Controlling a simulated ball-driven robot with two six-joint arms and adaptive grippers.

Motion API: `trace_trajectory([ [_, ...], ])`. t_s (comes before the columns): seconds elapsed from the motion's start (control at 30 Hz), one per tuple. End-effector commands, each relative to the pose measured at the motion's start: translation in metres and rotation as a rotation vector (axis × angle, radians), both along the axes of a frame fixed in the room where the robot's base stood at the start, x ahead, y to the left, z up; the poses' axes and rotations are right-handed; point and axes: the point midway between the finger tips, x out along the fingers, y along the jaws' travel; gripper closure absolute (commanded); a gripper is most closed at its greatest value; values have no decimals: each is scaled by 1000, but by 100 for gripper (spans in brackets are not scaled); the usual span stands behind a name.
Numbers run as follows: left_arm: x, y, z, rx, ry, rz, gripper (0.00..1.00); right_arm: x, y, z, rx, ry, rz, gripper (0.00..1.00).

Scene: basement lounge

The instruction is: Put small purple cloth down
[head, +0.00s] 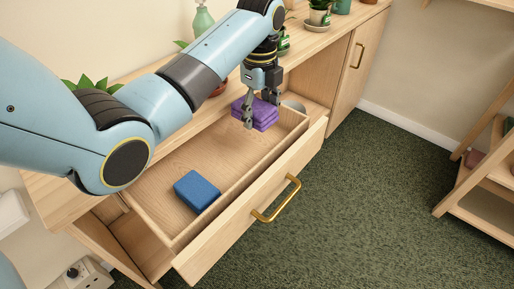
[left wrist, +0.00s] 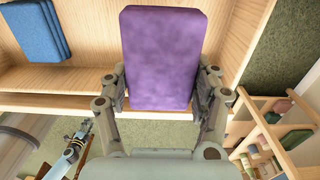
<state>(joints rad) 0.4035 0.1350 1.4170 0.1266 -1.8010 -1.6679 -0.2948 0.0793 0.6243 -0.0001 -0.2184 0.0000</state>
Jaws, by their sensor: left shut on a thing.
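The small purple cloth (head: 262,114) is a folded stack at the far end of the open drawer (head: 225,145) in the head view. My left gripper (head: 261,108) points down over it and is shut on it. In the left wrist view the purple cloth (left wrist: 162,60) lies between the two fingers of my left gripper (left wrist: 163,92). I cannot tell whether the cloth touches the drawer floor.
A folded blue cloth (head: 197,191) lies in the nearer part of the drawer; bare floor separates it from the purple one. The drawer front with its brass handle (head: 276,201) juts over the green carpet. Potted plants (head: 318,14) stand on the cabinet top.

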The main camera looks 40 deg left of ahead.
Motion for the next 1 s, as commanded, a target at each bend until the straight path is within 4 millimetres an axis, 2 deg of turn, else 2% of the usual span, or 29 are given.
trace_trajectory([
  [0.2, 0, 0, -2, -1, -2, -1, 78, 1, -3, 0, -3, -1, 1, 66],
  [0.5, 0, 0, -48, -2, -2, -2, 78, -12, -3, -12, -4, 19, 0, 66],
  [0.57, 0, 0, -54, -2, -3, -2, 78, -12, -3, -13, -4, 20, 0, 66],
  [0.7, -1, -1, -78, -3, 0, -2, 78, -13, -3, -20, -4, 22, 0, 66],
  [0.83, 0, -1, -92, -2, -3, -3, 78, -12, -2, -14, -2, 19, 0, 66],
  [1.0, 0, 0, -96, -1, -5, -3, 78, -11, 1, -14, 1, 17, -1, 66],
])
